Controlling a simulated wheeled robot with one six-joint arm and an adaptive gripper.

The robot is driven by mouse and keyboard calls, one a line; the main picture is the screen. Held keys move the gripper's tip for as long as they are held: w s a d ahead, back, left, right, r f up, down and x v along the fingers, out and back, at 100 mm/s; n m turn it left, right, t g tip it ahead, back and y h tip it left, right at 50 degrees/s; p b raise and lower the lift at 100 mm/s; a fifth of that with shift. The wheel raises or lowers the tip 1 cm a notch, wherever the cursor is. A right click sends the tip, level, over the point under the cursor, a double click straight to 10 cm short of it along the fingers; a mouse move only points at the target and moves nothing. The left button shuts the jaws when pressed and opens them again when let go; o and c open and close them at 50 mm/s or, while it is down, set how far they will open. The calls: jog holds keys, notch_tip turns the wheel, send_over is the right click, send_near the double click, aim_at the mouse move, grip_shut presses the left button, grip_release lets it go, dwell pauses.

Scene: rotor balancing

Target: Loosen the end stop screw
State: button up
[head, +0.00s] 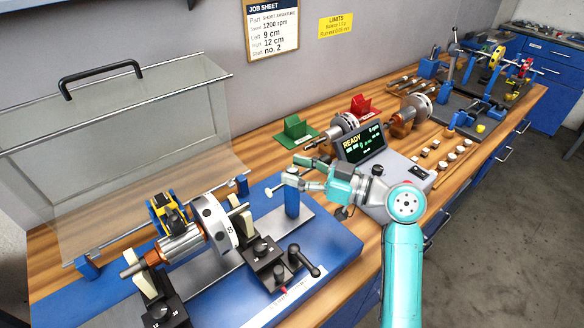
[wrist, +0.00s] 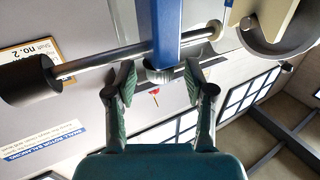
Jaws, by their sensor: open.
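The end stop is a blue post (head: 292,203) on the right part of the balancing machine's bed. A short grey piece (wrist: 160,74), apparently the screw, sits at the post between my fingertips. My gripper (wrist: 160,80) is open, one finger on each side of it; I cannot tell whether they touch it. In the head view my gripper (head: 296,173) is at the post's top and hides the screw.
A rotor with a white disc (head: 217,222) lies on the machine's supports, left of the post. A clear guard (head: 130,150) stands behind. A black-handled slide block (head: 280,265) is in front. The READY display (head: 362,143) stands close behind my arm.

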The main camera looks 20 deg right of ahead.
jog(key=shift+w+a, duration=0.5)
jog(key=shift+a, duration=0.05)
grip_shut()
jog(key=shift+w+d+n+g+y, duration=0.1)
jog(key=shift+n+g+y, duration=0.9)
jog(key=shift+g, duration=0.2)
jog(key=shift+n+g+y, duration=1)
jog(key=shift+n+g, duration=0.4)
jog(key=shift+g, duration=0.6)
grip_release()
